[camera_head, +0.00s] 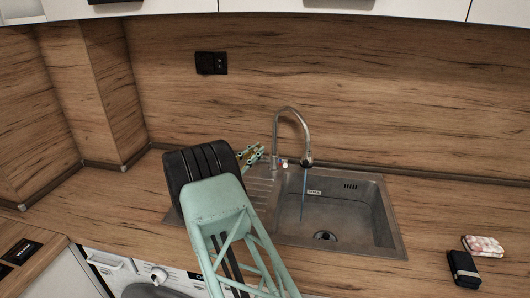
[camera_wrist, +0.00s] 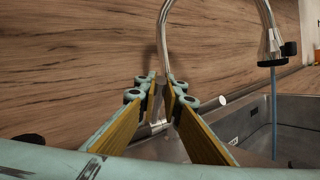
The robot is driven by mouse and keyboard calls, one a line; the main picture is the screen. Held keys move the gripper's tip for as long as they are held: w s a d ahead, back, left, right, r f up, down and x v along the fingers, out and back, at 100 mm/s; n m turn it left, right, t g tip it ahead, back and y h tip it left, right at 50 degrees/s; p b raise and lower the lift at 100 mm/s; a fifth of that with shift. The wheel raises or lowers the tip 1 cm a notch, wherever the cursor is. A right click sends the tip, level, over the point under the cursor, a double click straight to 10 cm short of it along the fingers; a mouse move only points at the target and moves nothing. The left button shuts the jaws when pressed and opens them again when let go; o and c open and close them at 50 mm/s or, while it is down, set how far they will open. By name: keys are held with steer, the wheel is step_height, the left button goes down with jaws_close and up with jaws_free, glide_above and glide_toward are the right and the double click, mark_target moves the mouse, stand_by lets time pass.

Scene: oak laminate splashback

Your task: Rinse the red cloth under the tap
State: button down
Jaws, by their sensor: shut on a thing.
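The tap (camera_head: 276,135) stands behind the sink, its curved neck ending in a dark spout. A thin blue stream of water (camera_head: 304,190) falls from it into the sink; it also shows in the wrist view (camera_wrist: 274,110). My gripper (camera_head: 258,151) is at the left side of the tap's base. In the wrist view its fingertips (camera_wrist: 162,83) close around a slim metal part low on the tap, which looks like the tap lever (camera_wrist: 157,104); the fingers partly hide it. I see no red cloth in either view.
The steel sink basin (camera_head: 386,222) is empty apart from its drain. A pink-and-white patterned block (camera_head: 484,245) and a black object (camera_head: 463,269) lie on the counter at right. The wooden splashback (camera_head: 400,90) rises close behind the tap. The left counter is clear.

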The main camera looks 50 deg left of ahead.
steer(key=c, duration=2.7)
jaws_free()
steer(key=shift+c, duration=0.2)
steer(key=shift+s, duration=0.15)
steer(key=s+d, duration=0.1)
steer(key=s, duration=1.3)
steer(key=shift+s+d+f, duration=0.15)
steer(key=shift+s+f, duration=0.15)
steer(key=shift+f, duration=0.05)
steer(key=o, duration=1)
